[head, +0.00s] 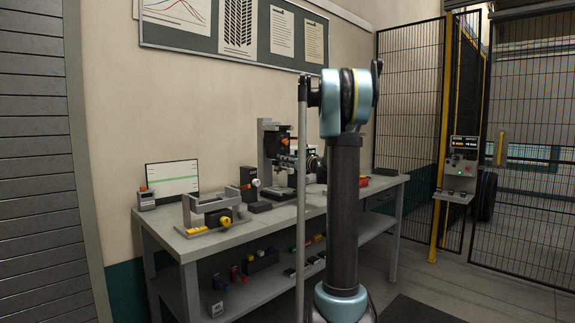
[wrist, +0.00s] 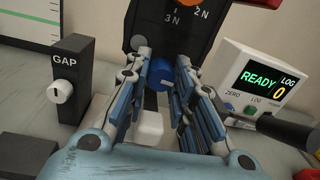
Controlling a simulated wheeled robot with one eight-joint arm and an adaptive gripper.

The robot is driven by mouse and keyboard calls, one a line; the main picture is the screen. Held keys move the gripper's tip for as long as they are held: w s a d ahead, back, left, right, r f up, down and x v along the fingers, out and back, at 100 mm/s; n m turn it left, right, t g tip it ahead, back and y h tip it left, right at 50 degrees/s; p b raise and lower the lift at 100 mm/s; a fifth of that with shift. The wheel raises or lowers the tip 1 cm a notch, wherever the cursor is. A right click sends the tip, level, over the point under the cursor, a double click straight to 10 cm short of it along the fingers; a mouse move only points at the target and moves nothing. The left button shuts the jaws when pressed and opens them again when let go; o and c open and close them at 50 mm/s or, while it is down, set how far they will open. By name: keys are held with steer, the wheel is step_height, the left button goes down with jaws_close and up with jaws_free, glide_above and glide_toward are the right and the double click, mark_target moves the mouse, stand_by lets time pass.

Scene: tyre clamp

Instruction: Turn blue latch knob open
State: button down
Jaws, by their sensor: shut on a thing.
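The blue latch knob (wrist: 155,72) sits low on a black upright panel, in the upper middle of the wrist view. My gripper (wrist: 162,68) reaches in from below, with one fingertip on either side of the knob, and is shut on it. The knob's front shows between the fingers with a pale mark on it; its sides are partly hidden by the fingertips. The black panel (wrist: 171,38) above the knob carries the marks 2N and 3N.
A black GAP box (wrist: 67,72) with a white knob stands left of my fingers. A white READY display box (wrist: 262,82) with small buttons stands close on the right. In the head view a workbench (head: 247,232) holds several fixtures along the wall, with a mesh fence (head: 408,95) to the right.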

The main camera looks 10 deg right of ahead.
steer(key=shift+n, duration=1.6)
steer(key=c, duration=1.3)
jaws_free()
steer(key=shift+c, duration=0.2)
steer(key=v, duration=1.2)
steer(key=shift+f, duration=0.25)
steer(key=shift+a, duration=0.1)
